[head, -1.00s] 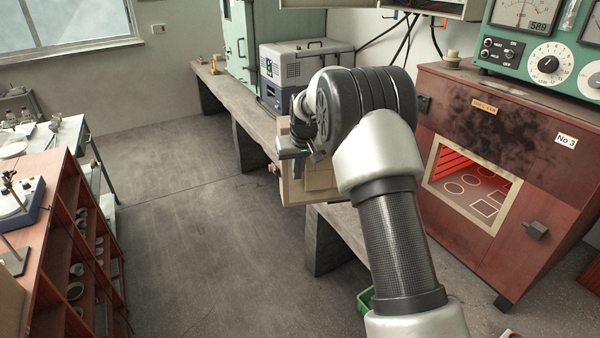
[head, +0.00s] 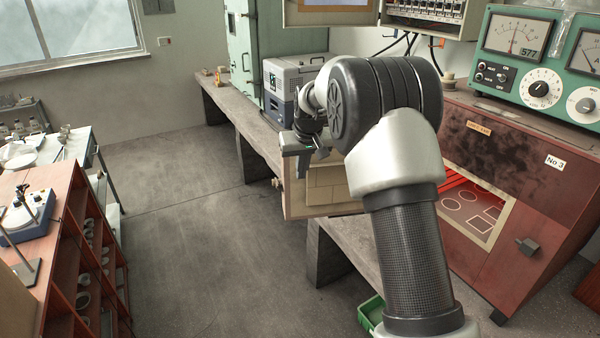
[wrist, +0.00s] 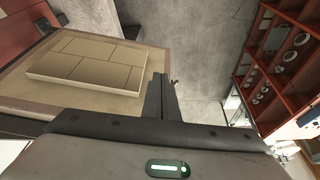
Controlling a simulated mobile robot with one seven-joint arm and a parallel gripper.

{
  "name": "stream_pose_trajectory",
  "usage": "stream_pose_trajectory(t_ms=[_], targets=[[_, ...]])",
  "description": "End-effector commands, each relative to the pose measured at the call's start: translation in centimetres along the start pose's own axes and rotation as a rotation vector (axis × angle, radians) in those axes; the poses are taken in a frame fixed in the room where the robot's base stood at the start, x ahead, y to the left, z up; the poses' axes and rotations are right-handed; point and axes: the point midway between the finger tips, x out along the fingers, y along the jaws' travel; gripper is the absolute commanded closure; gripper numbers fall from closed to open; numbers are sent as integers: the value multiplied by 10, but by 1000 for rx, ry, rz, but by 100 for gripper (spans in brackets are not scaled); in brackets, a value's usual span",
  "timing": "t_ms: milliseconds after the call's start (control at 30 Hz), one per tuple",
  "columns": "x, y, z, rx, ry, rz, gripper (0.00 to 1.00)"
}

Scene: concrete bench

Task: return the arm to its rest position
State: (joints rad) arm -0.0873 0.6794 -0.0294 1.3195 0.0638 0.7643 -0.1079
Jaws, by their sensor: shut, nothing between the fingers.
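My gripper (head: 303,158) is at the end of my folded arm, near the middle of the head view, in front of the bench. It points downward. In the wrist view its fingers (wrist: 162,95) are together with nothing between them. A wooden-framed panel with pale brick-like blocks (wrist: 85,62) lies beside the fingers on the left of the wrist view. The same panel (head: 325,188) shows behind and below my gripper in the head view. I cannot tell the exact gap between the fingers and the panel.
The concrete bench (head: 245,128) runs along the wall with a grey instrument (head: 290,78) on it. A red-brown furnace (head: 510,140) stands on the right. A red shelf unit (head: 75,240) stands at the left. A green bin (head: 370,310) sits low. The floor (head: 190,230) between is clear.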

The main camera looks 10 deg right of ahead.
Motion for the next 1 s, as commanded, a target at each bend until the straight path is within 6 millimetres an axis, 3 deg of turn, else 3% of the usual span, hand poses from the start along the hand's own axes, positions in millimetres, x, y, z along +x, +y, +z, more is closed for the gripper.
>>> stream_pose_trajectory(t_ms=[167, 267, 400, 600, 800, 900, 1000], targets=[[-42, 2, 7, 10, 13, 2, 100], [-91, 4, 26, 24, 27, 5, 100], [-164, 6, 74, 47, 44, 12, 100], [-242, 4, 165, 75, 71, 25, 100], [-280, -1, 265, 103, 96, 41, 100], [-284, -4, 306, 112, 103, 49, 100], [-283, -5, 334, 120, 109, 55, 100]])
